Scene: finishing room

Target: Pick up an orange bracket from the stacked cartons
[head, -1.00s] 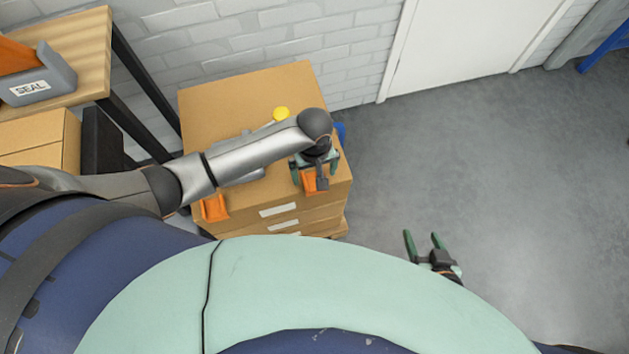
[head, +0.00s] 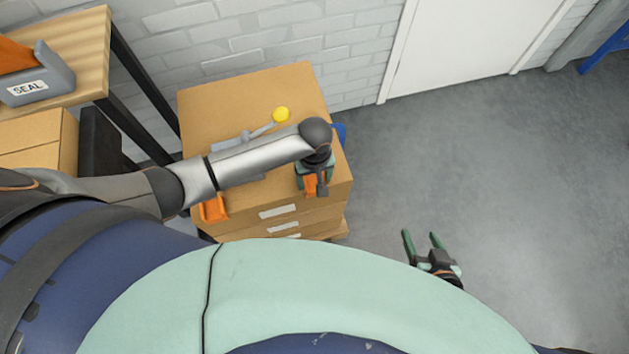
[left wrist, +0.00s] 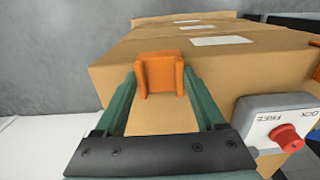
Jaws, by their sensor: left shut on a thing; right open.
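An orange bracket (head: 310,185) is at the front right edge of the top of the stacked cartons (head: 250,90). My left gripper (head: 315,184) is over it, and the arm partly hides it. In the left wrist view the bracket (left wrist: 160,75) sits between the green fingertips of my left gripper (left wrist: 160,85), which is shut on it. I cannot tell whether it still touches the carton. A second orange bracket (head: 213,208) is at the front left edge of the cartons. My right gripper (head: 424,245) is open and empty above the floor to the right.
A grey lever with a yellow knob (head: 281,115) lies on the carton top behind my left arm. A grey box with a red knob (left wrist: 288,137) shows in the left wrist view. A wooden shelf (head: 75,75) holds a grey SEAL bin (head: 45,78). The floor (head: 480,170) at right is clear.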

